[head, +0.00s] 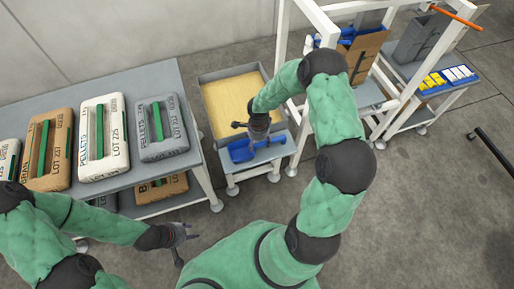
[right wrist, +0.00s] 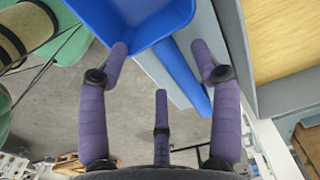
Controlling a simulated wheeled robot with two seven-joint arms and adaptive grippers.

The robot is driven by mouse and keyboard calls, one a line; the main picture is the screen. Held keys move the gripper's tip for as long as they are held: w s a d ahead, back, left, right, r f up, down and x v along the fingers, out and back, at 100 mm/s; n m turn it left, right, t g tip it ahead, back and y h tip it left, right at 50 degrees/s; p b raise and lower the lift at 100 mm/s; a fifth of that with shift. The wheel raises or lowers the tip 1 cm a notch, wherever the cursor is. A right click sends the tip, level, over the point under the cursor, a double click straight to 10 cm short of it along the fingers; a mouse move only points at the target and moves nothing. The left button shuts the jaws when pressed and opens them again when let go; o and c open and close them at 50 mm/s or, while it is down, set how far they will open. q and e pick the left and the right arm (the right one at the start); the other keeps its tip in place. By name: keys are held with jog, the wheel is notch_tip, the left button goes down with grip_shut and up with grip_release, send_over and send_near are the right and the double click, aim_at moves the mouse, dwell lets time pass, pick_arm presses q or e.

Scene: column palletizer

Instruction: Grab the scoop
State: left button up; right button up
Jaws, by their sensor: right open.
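The blue scoop (head: 238,153) lies on a small grey stand (head: 276,153) in front of a bin of yellow material. My right gripper (head: 253,138) is above the scoop, open and empty. In the right wrist view, the scoop's blue pan (right wrist: 125,18) is at the top, and its handle (right wrist: 186,78) reaches down into the space between the spread fingers of my right gripper (right wrist: 162,52). I cannot tell whether any finger touches it. My left gripper (head: 184,240) is low in front of the rack, with its fingers apart and nothing in them.
The bin of yellow material (head: 232,100) stands directly behind the stand. A grey rack (head: 176,82) with several labelled sacks is at the left. A white frame (head: 283,50) with a cardboard box (head: 362,52) is at the right. The floor at right is mostly open.

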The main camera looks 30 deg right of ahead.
aim_at(257, 146)
notch_tip(257, 146, down, 4)
jog(key=shift+w+f+b, duration=0.1)
jog(key=shift+f+b, duration=0.1)
jog(key=shift+b, duration=0.35)
jog(key=shift+a, duration=0.1)
grip_shut()
